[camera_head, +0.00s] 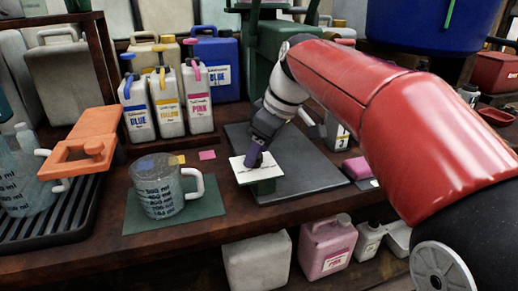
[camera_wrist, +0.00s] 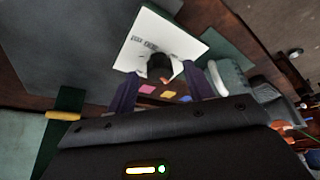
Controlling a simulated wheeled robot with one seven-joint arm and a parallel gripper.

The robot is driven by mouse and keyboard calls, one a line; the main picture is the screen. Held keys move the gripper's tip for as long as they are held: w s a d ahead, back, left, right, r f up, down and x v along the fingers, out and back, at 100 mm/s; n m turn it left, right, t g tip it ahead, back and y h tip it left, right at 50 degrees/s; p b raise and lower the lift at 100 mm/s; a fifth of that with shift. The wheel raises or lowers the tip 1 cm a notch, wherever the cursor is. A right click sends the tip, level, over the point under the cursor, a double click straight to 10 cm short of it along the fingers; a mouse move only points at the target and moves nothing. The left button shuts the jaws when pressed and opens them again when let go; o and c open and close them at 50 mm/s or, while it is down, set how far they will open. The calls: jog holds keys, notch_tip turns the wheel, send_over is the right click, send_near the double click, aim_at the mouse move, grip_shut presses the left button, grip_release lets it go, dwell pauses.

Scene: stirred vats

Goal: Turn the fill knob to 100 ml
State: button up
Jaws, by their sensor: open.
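The fill knob (camera_wrist: 160,68) is a small dark knob on a white label plate (camera_wrist: 150,38) with small print that I cannot read. In the head view the plate (camera_head: 247,177) sits tilted on a green support, and my gripper hides the knob there. My gripper (camera_head: 254,157) points down at the plate. In the wrist view my gripper (camera_wrist: 163,90) has its two purple fingers apart, one on each side of the knob; I cannot tell if they touch it. The knob's setting is not readable. A measuring jug (camera_head: 160,190) with ml marks stands on a green mat.
A dark grey slab (camera_head: 305,170) lies behind and right of the plate. Blue, yellow and pink jugs (camera_head: 168,98) stand at the back left. An orange clamp-like part (camera_head: 88,140) is above a ribbed black tray (camera_head: 55,222) at left. A pink block (camera_head: 357,167) lies at right.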

jog(key=v, duration=0.7)
jog(key=shift+p, duration=0.4)
jog(key=shift+s+d+r, duration=0.1)
jog(key=shift+r, duration=0.05)
jog(key=s+d+f+m+t+h, duration=0.1)
jog(key=s+d+f+m+h, duration=0.1)
jog(key=s+d+f+m, duration=0.3)
jog(key=s+d+f+m+t+h, duration=0.1)
jog(key=s+d+f+m, duration=0.4)
jog(key=s+f, duration=0.8)
jog(key=shift+s+d+f+m+t+h, duration=0.2)
jog(key=shift+s+d+m+t+h, duration=0.25)
jog(key=shift+m+t, duration=0.55)
